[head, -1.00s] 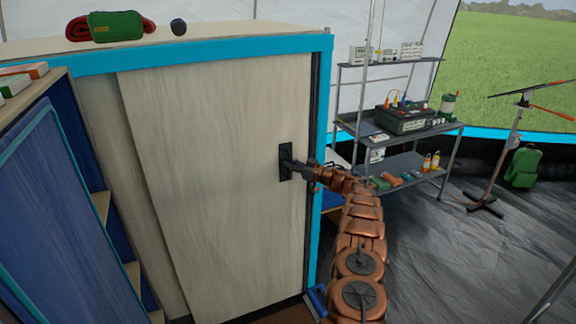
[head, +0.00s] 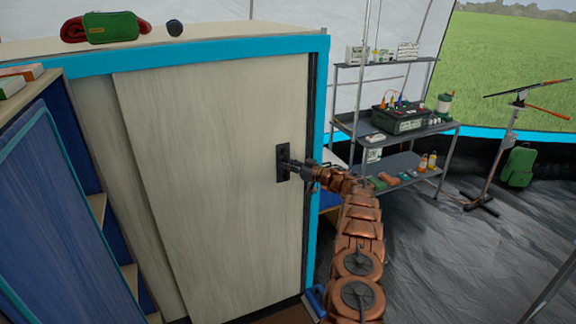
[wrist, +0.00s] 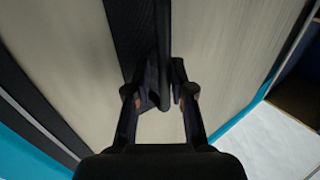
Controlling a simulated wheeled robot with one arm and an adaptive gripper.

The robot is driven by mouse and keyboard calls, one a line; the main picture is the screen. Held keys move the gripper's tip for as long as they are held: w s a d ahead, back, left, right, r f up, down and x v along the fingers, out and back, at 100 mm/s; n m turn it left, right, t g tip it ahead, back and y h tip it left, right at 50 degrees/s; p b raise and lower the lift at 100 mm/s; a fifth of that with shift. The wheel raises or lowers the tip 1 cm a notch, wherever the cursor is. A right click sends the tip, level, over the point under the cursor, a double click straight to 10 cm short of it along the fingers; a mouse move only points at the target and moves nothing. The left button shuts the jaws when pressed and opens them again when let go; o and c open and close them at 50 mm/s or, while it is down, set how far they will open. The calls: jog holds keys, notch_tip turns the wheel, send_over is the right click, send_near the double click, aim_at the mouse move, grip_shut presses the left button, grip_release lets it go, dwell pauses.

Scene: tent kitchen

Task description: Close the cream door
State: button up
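The cream door (head: 215,190) is a sliding panel of pale wood in a blue-framed cabinet. Its right edge stands close to the right side of the blue frame (head: 318,150), with a narrow dark strip between them. A black handle (head: 282,160) sits near that edge; it also shows in the wrist view (wrist: 163,50). My gripper (head: 297,166) is at the handle. In the wrist view my gripper's fingers (wrist: 163,88) lie on both sides of the handle's bar, closed in on it. Exact finger contact is partly hidden by the dark parts.
A second cream panel (head: 95,110) shows behind the door at left. A blue shelf unit (head: 60,200) stands close at front left. A metal rack (head: 430,127) stands right; floor (head: 430,260) there is clear.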

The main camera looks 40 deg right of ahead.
jog(key=shift+s, duration=0.1)
jog(key=v, duration=1.2)
jog(key=shift+a, duration=0.15)
dwell(0.4)
